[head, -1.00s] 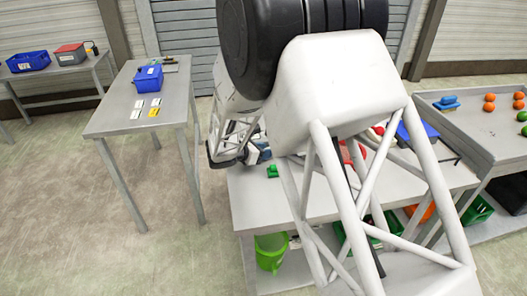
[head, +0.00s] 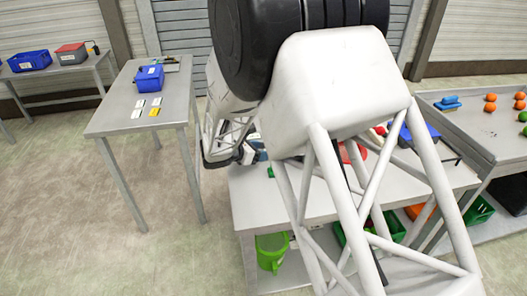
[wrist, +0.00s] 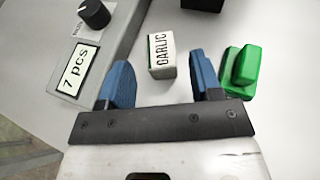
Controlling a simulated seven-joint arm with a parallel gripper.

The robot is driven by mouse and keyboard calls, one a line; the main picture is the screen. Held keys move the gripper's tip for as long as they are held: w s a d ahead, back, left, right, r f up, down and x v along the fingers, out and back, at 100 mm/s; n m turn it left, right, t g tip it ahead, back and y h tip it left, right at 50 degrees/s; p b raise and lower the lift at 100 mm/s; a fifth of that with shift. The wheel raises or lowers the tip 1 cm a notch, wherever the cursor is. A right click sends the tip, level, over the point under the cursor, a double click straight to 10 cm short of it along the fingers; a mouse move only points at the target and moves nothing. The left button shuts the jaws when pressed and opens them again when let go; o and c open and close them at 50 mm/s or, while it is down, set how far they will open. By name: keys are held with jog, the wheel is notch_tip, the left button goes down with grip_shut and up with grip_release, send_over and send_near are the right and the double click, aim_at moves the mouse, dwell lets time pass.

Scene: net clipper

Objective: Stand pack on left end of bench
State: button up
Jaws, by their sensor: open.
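A small pale pack labelled GARLIC (wrist: 161,56) lies on the light grey bench top in the wrist view, ahead of and between my two blue fingertips. My gripper (wrist: 160,74) is open, with a gap on each side of the pack and nothing held. In the head view my wrist hangs over the left end of the bench (head: 256,207).
A grey device (wrist: 75,50) with a black knob and a "7 pcs" label is left of my fingers. A green block (wrist: 239,72) lies close to the right finger. A separate table (head: 171,105) with a blue bin stands to the left.

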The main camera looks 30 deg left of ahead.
jog(key=v, duration=0.9)
jog(key=shift+s+a+r, duration=0.1)
jog(key=shift+s+a, duration=0.05)
jog(key=shift+s, duration=0.2)
jog(key=shift+w, duration=0.1)
dwell(0.5)
